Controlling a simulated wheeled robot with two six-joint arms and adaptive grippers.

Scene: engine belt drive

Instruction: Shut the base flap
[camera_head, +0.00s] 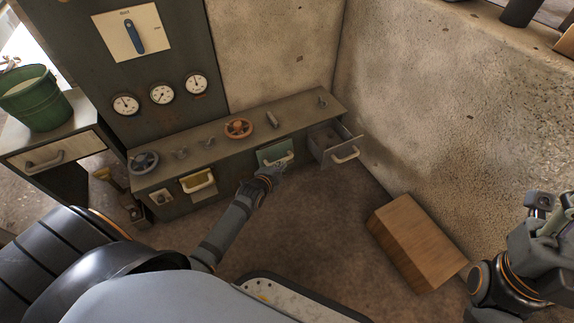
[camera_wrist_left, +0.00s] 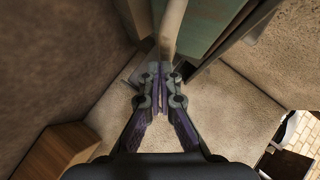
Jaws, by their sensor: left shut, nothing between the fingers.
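A teal flap (camera_head: 276,151) with a pale bar handle is on the front of a low grey console (camera_head: 220,150). It appears to lean out slightly; how far is hard to tell. My left gripper (camera_head: 274,172) is just below and in front of it, fingers shut and empty. In the left wrist view, the shut fingertips of the left gripper (camera_wrist_left: 161,72) are close to the pale handle (camera_wrist_left: 174,25), beside the teal panel (camera_wrist_left: 206,24). I cannot tell whether they touch. My right gripper (camera_head: 545,212) is at the right edge, away from the console; its fingers are unclear.
An open drawer (camera_head: 336,146) sticks out on the right. A wooden box (camera_head: 415,240) stands on the floor near the right wall. Handwheels (camera_head: 238,128) sit on the console top. The floor before the console is mostly clear.

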